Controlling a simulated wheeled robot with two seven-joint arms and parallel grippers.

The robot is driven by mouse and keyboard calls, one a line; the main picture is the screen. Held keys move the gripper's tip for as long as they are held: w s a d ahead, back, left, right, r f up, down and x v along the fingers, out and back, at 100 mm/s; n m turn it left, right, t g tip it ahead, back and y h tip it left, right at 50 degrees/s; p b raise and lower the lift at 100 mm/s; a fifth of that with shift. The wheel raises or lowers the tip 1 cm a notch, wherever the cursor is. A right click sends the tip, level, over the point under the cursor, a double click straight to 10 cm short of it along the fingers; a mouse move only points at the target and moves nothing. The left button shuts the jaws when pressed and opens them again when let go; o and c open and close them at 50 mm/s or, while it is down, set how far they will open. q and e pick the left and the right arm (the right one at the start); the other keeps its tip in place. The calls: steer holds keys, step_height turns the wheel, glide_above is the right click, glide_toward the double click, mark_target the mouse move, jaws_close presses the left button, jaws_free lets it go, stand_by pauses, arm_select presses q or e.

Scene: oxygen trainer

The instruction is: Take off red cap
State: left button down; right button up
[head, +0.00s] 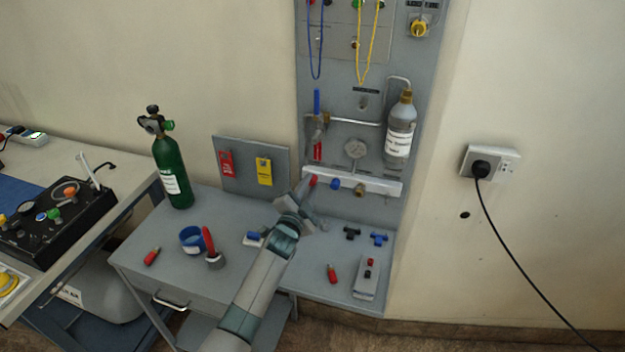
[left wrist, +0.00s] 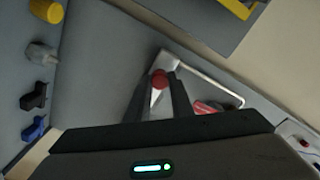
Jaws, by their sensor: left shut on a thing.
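The red cap (head: 313,181) is at the left end of the white manifold bar (head: 380,186) low on the grey wall panel. My left gripper (head: 307,190) reaches it from below left. In the left wrist view the red cap (left wrist: 160,79) shows as a round red end between my two fingertips (left wrist: 159,88), and the fingers are shut on it. Whether it still sits on the bar or is free of it, I cannot tell. My right gripper is not in view.
A grey table (head: 330,290) below carries a red-tipped stand (head: 211,250), a blue ring (head: 191,240), a black tee (head: 352,233) and a blue tee (head: 379,239). A green cylinder (head: 171,170) stands at its back left. A blue knob (head: 336,184) is close beside the cap.

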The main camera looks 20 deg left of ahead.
arm_select(q)
steer(key=shift+f+n, duration=0.1)
steer(key=shift+n, duration=0.8)
steer(key=shift+n, duration=0.6)
steer(key=c, duration=1.6)
jaws_free()
steer(key=shift+o, duration=0.2)
steer(key=shift+s+p, duration=0.45)
steer(key=shift+p, duration=0.15)
steer(key=shift+s+p, duration=0.4)
steer(key=shift+s, duration=0.4)
